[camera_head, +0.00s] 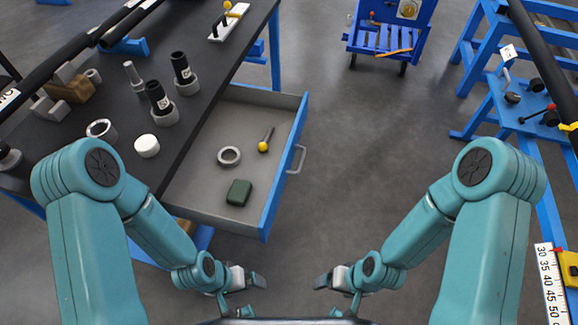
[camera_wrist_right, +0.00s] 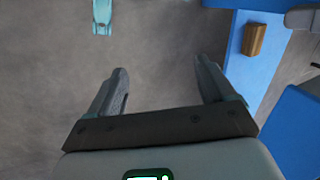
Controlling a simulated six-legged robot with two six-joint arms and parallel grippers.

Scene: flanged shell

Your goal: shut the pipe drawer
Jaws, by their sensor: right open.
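The pipe drawer (camera_head: 205,193) stands pulled out from under the black-topped bench (camera_head: 115,128). It has a grey inside and a blue front panel (camera_head: 284,165) with a grey handle (camera_head: 297,159) on its outer face. In it lie a grey ring (camera_head: 229,156), a yellow-balled tool (camera_head: 265,143) and a dark green block (camera_head: 238,193). My left gripper (camera_head: 258,281) is low in the head view, below the drawer's near corner; its jaw gap is unclear. My right gripper (camera_head: 322,282) is to its right, clear of the drawer. Its fingers are apart and empty in the right wrist view (camera_wrist_right: 160,82).
Pipe fittings, a white cap (camera_head: 147,146) and a wooden block (camera_head: 72,88) sit on the bench. A blue cart (camera_head: 388,38) stands at the back and a blue rack (camera_head: 500,100) at the right. The floor (camera_head: 375,130) between the drawer and the rack is clear.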

